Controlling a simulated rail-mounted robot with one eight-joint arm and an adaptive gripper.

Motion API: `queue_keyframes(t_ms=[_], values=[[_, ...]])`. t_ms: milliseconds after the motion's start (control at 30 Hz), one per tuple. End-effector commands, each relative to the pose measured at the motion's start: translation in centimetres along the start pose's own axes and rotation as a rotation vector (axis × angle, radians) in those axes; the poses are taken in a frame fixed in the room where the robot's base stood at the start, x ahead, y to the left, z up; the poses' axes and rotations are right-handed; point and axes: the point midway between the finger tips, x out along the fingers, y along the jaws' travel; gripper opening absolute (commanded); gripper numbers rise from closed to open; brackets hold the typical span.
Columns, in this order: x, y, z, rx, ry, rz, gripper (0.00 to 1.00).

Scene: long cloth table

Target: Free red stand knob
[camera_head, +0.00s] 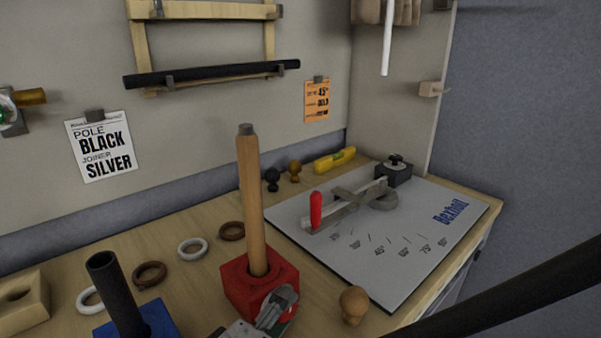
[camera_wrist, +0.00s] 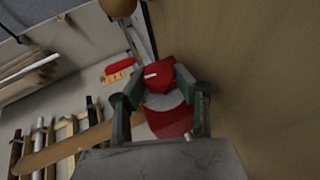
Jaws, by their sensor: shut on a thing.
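The red stand (camera_head: 240,285) is a square block on the table in the head view. A light wooden pole (camera_head: 252,205) with a grey tip stands upright in it. My gripper (camera_head: 277,308) is low at the stand's front right side. In the wrist view, my gripper (camera_wrist: 160,88) has its fingers closed around a red piece (camera_wrist: 157,73), which I take to be the stand's knob. More red and a grey band show between the fingers. The knob is hidden behind my gripper in the head view, so its exact seating cannot be told.
A round wooden finial (camera_head: 354,303) lies just right of my gripper. A blue stand (camera_head: 150,322) with a black pole (camera_head: 113,290) is at left. Several rings lie behind it. A grey mitre board (camera_head: 400,240) with a red-handled tool (camera_head: 316,210) fills the right.

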Motion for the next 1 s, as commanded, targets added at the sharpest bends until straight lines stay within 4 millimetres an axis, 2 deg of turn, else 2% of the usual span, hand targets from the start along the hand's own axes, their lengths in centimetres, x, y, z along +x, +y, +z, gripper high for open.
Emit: queue_keyframes(t_ms=[67,100,233,667,833,1000], values=[[0.0,0.0,0.1,0.000,-0.002,-0.001,0.02],[0.0,0.0,0.1,0.000,-0.002,-0.001,0.31],[0.0,0.0,0.1,0.000,-0.002,-0.001,0.49],[-0.1,0.0,0.0,0.000,0.000,-0.002,0.49],[-1.3,0.0,-0.1,0.000,0.001,-0.002,0.49],[-3.3,0.0,0.0,-0.001,0.002,-0.002,0.49]])
